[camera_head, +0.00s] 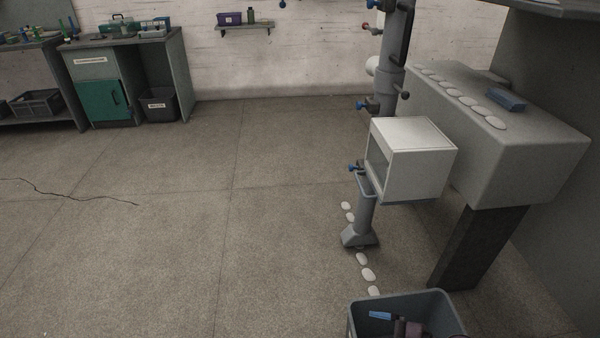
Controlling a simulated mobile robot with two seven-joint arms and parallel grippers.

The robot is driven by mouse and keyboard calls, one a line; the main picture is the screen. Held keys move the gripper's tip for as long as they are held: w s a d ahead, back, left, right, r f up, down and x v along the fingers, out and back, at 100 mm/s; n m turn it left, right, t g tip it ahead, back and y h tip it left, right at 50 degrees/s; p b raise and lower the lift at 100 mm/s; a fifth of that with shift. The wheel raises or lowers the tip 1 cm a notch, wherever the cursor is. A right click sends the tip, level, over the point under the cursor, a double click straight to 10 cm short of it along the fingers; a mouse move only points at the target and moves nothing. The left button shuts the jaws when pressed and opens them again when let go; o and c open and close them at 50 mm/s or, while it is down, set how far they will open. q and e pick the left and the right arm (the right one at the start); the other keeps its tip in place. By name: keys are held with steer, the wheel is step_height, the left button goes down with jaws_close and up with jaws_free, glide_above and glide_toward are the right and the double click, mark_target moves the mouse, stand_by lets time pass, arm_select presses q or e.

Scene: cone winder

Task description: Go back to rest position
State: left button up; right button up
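Neither of my grippers shows in the head view, and no part of my arms can be made out. On the right stands the grey winder machine (545,140) with a row of white oval discs (468,101) and a blue block (506,100) on its top. A white box (425,165), open on its left side, sits in front of it beside a grey upright column (390,85). Nothing is seen being held.
A grey bin (360,325) with a blue piece and dark items stands at the bottom right. White discs (368,274) lie on the floor near the column foot. A workbench (125,40) and shelf (246,27) are at the back.

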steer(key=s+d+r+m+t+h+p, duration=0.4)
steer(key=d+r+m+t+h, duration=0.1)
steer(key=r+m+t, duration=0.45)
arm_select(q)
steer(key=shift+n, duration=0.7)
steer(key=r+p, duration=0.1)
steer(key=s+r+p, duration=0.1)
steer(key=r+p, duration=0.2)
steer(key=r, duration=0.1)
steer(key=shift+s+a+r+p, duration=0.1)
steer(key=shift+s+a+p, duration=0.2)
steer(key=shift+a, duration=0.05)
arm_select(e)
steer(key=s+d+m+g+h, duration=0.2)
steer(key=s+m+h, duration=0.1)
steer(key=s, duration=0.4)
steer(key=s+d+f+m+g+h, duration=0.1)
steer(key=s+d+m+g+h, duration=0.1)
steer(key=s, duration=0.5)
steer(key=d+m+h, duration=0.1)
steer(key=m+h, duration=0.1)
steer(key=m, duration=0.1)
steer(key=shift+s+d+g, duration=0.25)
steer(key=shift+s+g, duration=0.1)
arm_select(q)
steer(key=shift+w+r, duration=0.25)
